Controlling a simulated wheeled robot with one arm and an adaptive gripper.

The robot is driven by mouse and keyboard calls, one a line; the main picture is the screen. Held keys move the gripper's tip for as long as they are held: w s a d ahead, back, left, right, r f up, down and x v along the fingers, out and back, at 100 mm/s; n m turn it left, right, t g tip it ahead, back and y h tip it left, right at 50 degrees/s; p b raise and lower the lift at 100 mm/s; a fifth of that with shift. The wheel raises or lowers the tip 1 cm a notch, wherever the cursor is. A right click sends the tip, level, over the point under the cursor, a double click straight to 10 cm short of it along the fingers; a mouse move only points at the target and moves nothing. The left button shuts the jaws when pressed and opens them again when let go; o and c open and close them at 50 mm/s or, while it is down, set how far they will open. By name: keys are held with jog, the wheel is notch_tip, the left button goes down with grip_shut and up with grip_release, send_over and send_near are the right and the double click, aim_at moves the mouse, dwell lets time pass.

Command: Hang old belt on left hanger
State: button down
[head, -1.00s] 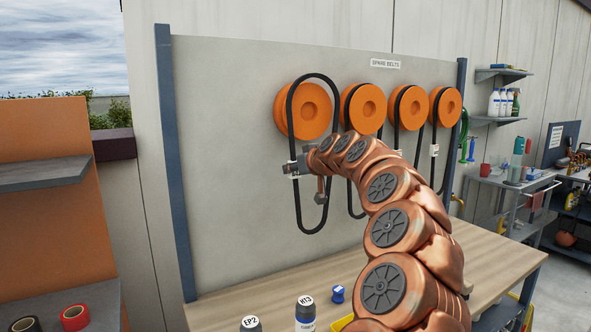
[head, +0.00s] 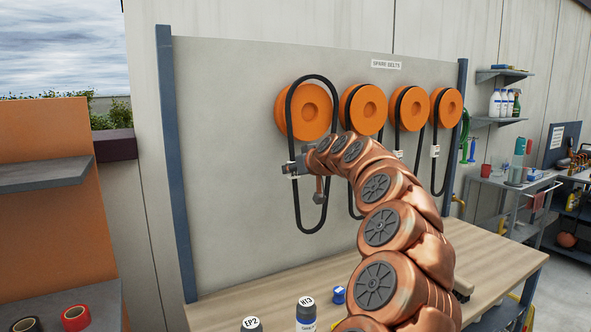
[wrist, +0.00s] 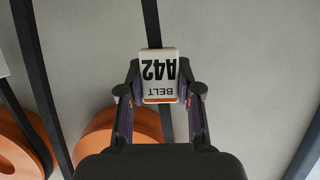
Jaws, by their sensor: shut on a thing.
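The old belt (head: 298,213) is a long black loop. In the head view its upper part lies in front of the leftmost orange round hanger (head: 309,122), and its lower end hangs below. I cannot tell whether it rests on that hanger's hub. My gripper (head: 294,169) is at the belt's left strand, below the hanger. In the wrist view my gripper (wrist: 160,92) is shut on the belt's white tag (wrist: 158,70), which reads "BELT A42" upside down. The strand (wrist: 152,22) runs on beyond the tag.
Three more orange hangers (head: 408,108) to the right carry black belts on the grey panel under a "SPARE BELTS" sign (head: 386,64). The wooden bench (head: 480,258) below holds bottles (head: 306,315) and a small blue item (head: 338,294).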

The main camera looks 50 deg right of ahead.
jog(key=shift+w+d, duration=0.3)
jog(key=shift+w, duration=0.55)
jog(key=shift+w+d, duration=0.25)
jog(key=shift+w, duration=0.55)
jog(key=shift+f+b, duration=0.95)
jog(key=shift+b, duration=0.05)
dwell(1.9)
jog(key=c, duration=0.7)
grip_release()
jog(key=shift+s, duration=0.15)
jog(key=shift+v, duration=5.9)
jog(key=shift+r, duration=0.1)
